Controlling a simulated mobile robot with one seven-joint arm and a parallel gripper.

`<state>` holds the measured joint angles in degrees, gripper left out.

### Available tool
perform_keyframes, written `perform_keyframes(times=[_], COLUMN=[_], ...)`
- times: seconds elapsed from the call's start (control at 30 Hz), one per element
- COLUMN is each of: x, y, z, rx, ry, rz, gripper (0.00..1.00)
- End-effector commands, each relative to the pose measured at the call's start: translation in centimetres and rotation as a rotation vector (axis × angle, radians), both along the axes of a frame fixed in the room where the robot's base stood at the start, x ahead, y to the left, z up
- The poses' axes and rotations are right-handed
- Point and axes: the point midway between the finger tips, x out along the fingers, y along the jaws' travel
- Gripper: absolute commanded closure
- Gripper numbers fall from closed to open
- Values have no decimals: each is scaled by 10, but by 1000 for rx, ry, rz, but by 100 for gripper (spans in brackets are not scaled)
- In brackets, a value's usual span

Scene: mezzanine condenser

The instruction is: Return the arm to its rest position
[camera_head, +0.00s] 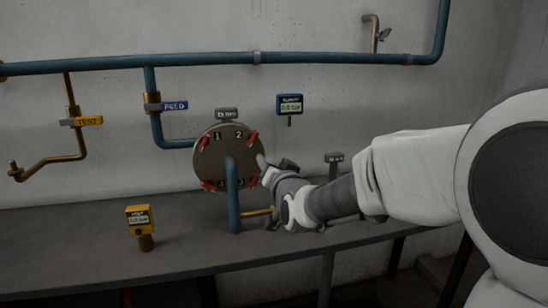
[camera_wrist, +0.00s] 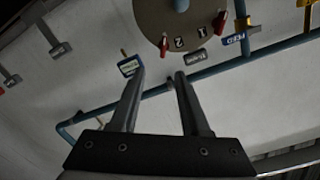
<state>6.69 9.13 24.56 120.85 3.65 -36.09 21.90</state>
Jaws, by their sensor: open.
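My arm reaches in from the right in the head view, its white and grey links extended over the bench. My gripper (camera_head: 268,172) is at the right edge of the round brown disc (camera_head: 210,158), overlapping it in the picture; I cannot tell whether they touch. In the wrist view my gripper (camera_wrist: 160,74) has its two fingers apart with nothing held between them. That view is turned over, with the disc (camera_wrist: 180,25) at the top beyond the fingertips. The disc carries numbers and several red handles (camera_head: 252,137).
A blue meter (camera_head: 290,104) hangs on the wall above my gripper. A yellow meter (camera_head: 139,222) stands on the grey bench (camera_head: 80,250). Blue pipes (camera_head: 200,61) run along the wall, and one (camera_head: 234,205) rises before the disc. A yellow TEST pipe (camera_head: 72,110) is left.

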Motion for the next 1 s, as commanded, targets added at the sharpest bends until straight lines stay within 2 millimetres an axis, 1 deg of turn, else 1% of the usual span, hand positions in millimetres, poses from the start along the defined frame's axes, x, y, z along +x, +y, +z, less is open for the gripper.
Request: perform_keyframes(times=[0.03,0.17,0.27,0.37,0.4,0.47,0.5,0.57,0.6,0.67,0.7,0.8,0.9,1.0], x=[-9,-41,-73,-109,-125,-150,-167,-194,-212,-240,-257,-296,-325,-341], y=[-5,-28,-50,-74,-84,-97,-106,-119,-127,-137,-143,-153,-159,-162], z=[2,-4,-12,-20,-24,-30,-34,-41,-46,-54,-59,-71,-81,-87], rx=[-41,-174,-271,-353,-380,-417,-438,-466,-482,-502,-515,-539,-556,-565], ry=[24,139,242,349,392,459,505,572,617,684,724,812,876,912], rz=[-4,-19,-34,-51,-55,-60,-63,-64,-62,-53,-45,-19,7,27], gripper=[54,54,54,54,54,54,54,54,54,54,54,54,54,54])
